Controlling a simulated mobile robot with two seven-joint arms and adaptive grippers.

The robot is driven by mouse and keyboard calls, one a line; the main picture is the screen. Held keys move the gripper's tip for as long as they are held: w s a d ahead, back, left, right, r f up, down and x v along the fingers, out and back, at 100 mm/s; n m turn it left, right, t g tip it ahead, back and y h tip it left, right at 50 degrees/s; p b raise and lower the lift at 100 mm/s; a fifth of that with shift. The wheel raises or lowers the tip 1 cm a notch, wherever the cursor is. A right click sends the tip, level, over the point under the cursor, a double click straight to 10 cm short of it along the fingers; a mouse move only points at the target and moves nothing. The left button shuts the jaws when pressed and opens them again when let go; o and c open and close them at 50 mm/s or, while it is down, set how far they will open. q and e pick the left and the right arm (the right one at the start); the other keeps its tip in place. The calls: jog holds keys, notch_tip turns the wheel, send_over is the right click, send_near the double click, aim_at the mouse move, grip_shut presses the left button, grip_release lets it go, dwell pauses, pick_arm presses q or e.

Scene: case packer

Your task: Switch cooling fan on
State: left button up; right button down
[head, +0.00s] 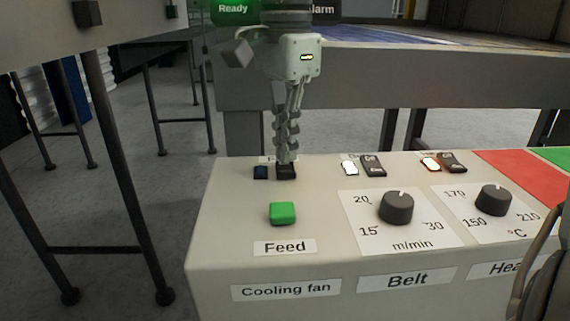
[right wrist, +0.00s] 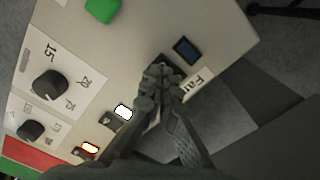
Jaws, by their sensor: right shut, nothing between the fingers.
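The control panel (head: 225,215) carries a small black rocker switch (head: 287,176) at its back left, above the "Cooling fan" label (head: 286,290). A dark blue indicator (head: 260,172) sits beside the switch on its left and looks unlit. It also shows in the right wrist view (right wrist: 186,50), near a partly hidden "Fan" label (right wrist: 198,84). My right gripper (head: 285,160) points down with its fingers shut and empty. Its fingertips (right wrist: 163,72) are at the switch and cover much of it. I cannot tell which way the rocker is tipped. My left gripper is not in view.
A green Feed button (head: 283,213) is in front of the switch. Belt (head: 396,208) and heat (head: 493,200) knobs are to the right, with rockers (head: 373,166) (head: 453,162) and lit white (head: 350,168) and orange (head: 431,164) indicators behind. A conveyor frame (head: 400,80) stands behind.

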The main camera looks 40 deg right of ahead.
aim_at(286, 170)
dwell(0.6)
jog(key=shift+f+b, duration=0.8)
jog(key=shift+f, duration=0.3)
dwell(0.4)
jog(key=shift+r+p, duration=1.95)
jog(key=shift+r, duration=0.55)
jog(key=shift+r+p, duration=0.3)
jog(key=shift+r, duration=0.75)
